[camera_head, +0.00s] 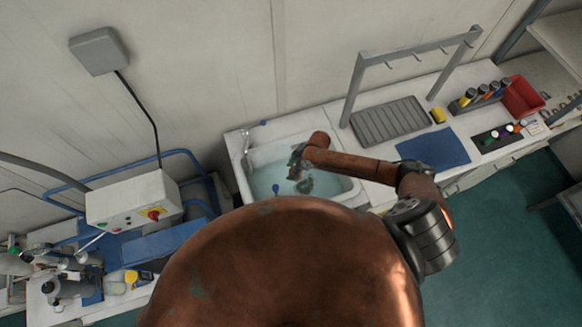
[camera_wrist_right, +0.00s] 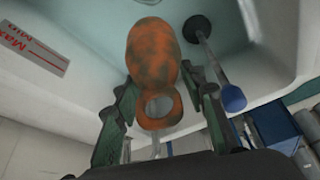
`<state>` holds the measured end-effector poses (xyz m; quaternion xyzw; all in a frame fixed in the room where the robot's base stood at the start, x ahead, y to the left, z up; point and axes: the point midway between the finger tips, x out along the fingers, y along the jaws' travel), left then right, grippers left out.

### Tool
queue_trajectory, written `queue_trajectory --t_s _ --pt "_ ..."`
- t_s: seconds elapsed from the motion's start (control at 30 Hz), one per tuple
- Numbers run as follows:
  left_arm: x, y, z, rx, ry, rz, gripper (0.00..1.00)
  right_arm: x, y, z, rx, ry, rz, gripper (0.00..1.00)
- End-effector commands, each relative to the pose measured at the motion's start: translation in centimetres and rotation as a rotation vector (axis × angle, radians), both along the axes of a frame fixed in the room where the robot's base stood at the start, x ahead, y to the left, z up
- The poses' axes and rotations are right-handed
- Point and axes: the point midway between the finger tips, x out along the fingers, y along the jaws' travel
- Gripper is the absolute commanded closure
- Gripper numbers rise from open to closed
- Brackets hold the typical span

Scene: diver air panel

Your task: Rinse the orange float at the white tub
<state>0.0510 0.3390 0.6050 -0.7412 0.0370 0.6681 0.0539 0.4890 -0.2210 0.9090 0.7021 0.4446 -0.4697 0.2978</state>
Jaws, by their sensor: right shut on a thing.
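The white tub (camera_head: 238,172) stands at the wall in the head view and holds clear water. My right arm reaches over it from the right, with the right gripper (camera_head: 298,168) pointing down inside the tub. In the right wrist view the orange float (camera_wrist_right: 150,55), mottled with dark grime and with a ring at its near end, sits between the green fingers of the right gripper (camera_wrist_right: 158,92), which is shut on it. I cannot make out the float in the head view. My left gripper is not in view.
A rod with a black disc and a blue knob (camera_wrist_right: 232,98) is beside the float. A grey drain tray (camera_head: 390,121) under a hook rack, a yellow block (camera_head: 438,115), a blue mat (camera_head: 433,148) and a red bin (camera_head: 522,96) are to the right. A control box (camera_head: 133,199) is left.

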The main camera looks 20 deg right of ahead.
Motion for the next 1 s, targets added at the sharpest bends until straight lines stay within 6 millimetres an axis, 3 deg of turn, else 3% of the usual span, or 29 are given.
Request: queue_trajectory --t_s 0.27,1.0 --pt "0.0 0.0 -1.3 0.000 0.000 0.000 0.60 0.0 0.1 -2.9 0.001 0.000 -0.001 0.88" --pt "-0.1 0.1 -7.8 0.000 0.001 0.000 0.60 0.0 0.1 -10.1 0.001 0.000 0.000 0.88"
